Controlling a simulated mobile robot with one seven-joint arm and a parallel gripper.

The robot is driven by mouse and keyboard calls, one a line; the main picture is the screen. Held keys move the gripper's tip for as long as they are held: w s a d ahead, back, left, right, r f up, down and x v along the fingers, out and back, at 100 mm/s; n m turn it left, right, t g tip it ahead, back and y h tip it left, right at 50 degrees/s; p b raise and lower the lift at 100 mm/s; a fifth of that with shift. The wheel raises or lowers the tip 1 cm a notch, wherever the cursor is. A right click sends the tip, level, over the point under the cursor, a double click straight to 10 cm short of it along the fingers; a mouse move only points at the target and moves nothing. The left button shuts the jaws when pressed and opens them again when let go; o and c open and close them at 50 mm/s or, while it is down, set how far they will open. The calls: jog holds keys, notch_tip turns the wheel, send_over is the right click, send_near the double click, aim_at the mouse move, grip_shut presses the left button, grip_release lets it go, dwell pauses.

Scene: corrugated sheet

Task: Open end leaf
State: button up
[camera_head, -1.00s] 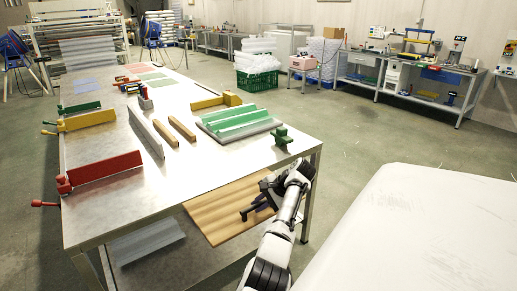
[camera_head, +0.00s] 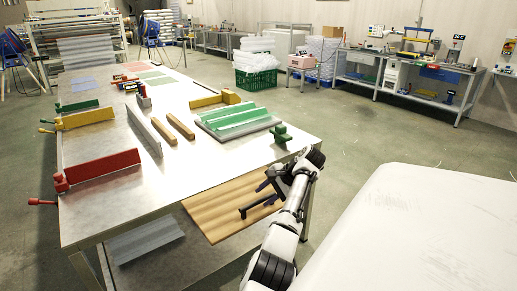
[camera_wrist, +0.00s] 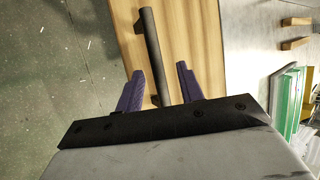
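The end leaf appears to be the wooden panel (camera_head: 215,208) below the near right end of the metal table, with a black bar handle (camera_head: 258,206). In the wrist view the wood-grain leaf (camera_wrist: 207,45) fills the middle, and the handle (camera_wrist: 150,38) runs down toward my gripper. My gripper (camera_head: 268,187) is beside the handle at the table's right end. In the wrist view its two purple fingers (camera_wrist: 159,68) are spread, with the handle's lower part between them in the picture. A gap shows on each side. I cannot tell whether the handle lies at fingertip depth.
The metal table (camera_head: 105,212) bears red, yellow and green clamp-like pieces, wooden bars and a green corrugated sheet (camera_head: 240,120). A large white surface (camera_head: 425,230) lies at right. Open floor (camera_head: 345,150) lies between.

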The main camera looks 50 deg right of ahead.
jog(key=b+v, duration=0.1)
jog(key=v, duration=0.8)
jog(key=shift+r, duration=0.15)
